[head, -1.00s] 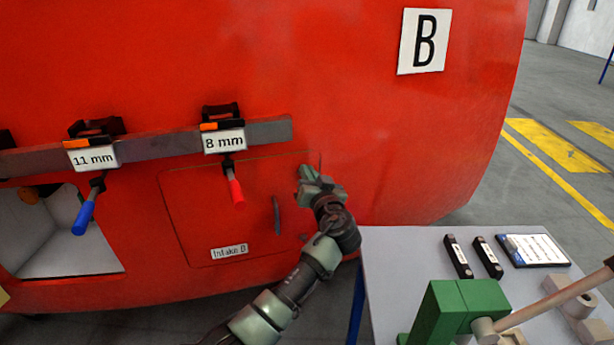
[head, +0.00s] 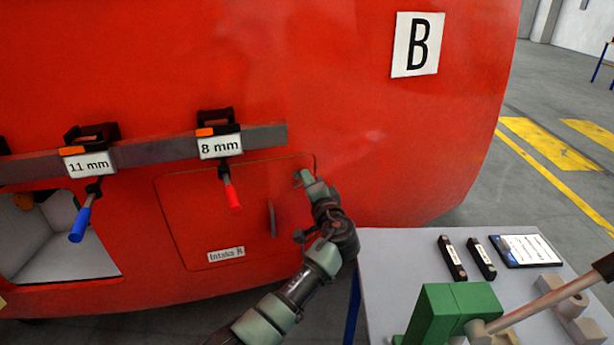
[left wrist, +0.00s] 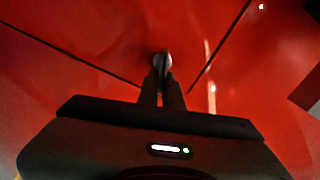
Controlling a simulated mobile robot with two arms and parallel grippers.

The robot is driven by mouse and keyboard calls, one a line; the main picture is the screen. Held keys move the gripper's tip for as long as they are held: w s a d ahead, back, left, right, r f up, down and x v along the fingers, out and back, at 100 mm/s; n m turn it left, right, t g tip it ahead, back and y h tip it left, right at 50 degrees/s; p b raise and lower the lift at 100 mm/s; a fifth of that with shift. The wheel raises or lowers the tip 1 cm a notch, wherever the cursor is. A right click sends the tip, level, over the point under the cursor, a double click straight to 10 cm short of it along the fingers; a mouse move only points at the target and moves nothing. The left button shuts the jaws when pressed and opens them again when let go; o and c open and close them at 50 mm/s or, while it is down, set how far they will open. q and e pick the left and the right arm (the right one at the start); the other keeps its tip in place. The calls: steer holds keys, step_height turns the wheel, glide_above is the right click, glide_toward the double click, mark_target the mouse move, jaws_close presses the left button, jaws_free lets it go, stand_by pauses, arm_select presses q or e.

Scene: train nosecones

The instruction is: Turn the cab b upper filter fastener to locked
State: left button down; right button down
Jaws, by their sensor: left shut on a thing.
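The cab B intake hatch (head: 205,225), labelled Intake B, is a closed panel in the red nosecone. My left gripper (head: 301,179) is at its upper right corner. In the left wrist view, my left gripper's fingers (left wrist: 163,80) are shut on a small round grey fastener (left wrist: 162,60) by the seam between red panels. The fingers hide most of it, so its lock position cannot be read. A small dark fastener (head: 299,237) shows lower on the hatch's right side, beside my arm. My right gripper is not in view.
A rail (head: 150,152) above the hatch carries the 8 mm driver (head: 232,193) and 11 mm driver (head: 81,222). A hatch handle (head: 271,217) is left of my arm. A table (head: 395,262) with a green block (head: 445,312) stands at right.

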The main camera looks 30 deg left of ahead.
arm_select(q)
steer(key=shift+f+m+p, duration=0.25)
steer(key=shift+m+p, duration=0.35)
steer(key=shift+m, duration=1.1)
steer(key=c, duration=1.6)
jaws_free()
steer(key=b+v, duration=0.1)
steer(key=v, duration=0.6)
steer(key=shift+s+d, duration=0.25)
steer(key=shift+d, duration=0.05)
